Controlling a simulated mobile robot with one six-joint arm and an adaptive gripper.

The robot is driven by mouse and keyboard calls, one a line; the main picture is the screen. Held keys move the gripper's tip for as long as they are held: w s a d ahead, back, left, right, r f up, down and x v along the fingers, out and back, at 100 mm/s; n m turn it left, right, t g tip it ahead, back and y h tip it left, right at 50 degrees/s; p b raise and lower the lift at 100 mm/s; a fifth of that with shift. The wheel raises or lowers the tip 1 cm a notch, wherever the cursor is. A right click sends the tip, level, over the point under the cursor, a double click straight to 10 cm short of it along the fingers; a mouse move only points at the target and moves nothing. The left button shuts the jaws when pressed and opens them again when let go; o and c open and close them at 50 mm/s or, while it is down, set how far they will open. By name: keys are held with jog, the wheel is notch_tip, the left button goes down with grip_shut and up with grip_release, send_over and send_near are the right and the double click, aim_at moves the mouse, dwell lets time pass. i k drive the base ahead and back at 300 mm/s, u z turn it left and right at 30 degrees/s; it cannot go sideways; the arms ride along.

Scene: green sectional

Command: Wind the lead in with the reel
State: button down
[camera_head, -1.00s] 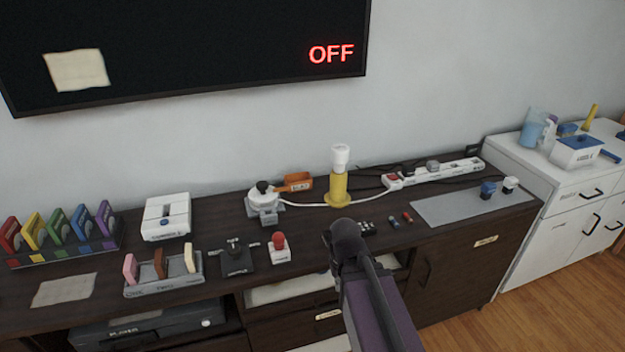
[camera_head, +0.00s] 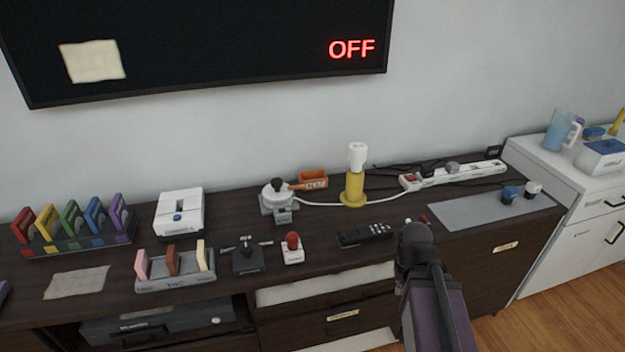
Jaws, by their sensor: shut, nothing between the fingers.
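The reel (camera_head: 276,203) is a small white and grey unit with a dark crank knob on top, standing on the dark cabinet toward the back. A white lead (camera_head: 384,195) runs from the reel's side past the foot of the yellow lamp-like stand (camera_head: 353,187) to the white power strip (camera_head: 455,174) at the right. No fingers can be made out, and nothing of mine touches the reel or lead.
A black remote (camera_head: 365,235), a red-button box (camera_head: 292,248) and a black lever unit (camera_head: 246,256) stand in front. A grey mat (camera_head: 470,210) lies at the right. A wall screen (camera_head: 200,50) reads OFF.

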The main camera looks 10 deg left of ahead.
aim_at(276, 193)
jog(key=z, duration=0.1)
jog(key=k, duration=1)
jog(key=u, duration=1.35)
jog(key=i, duration=1)
jog(key=z, duration=0.1)
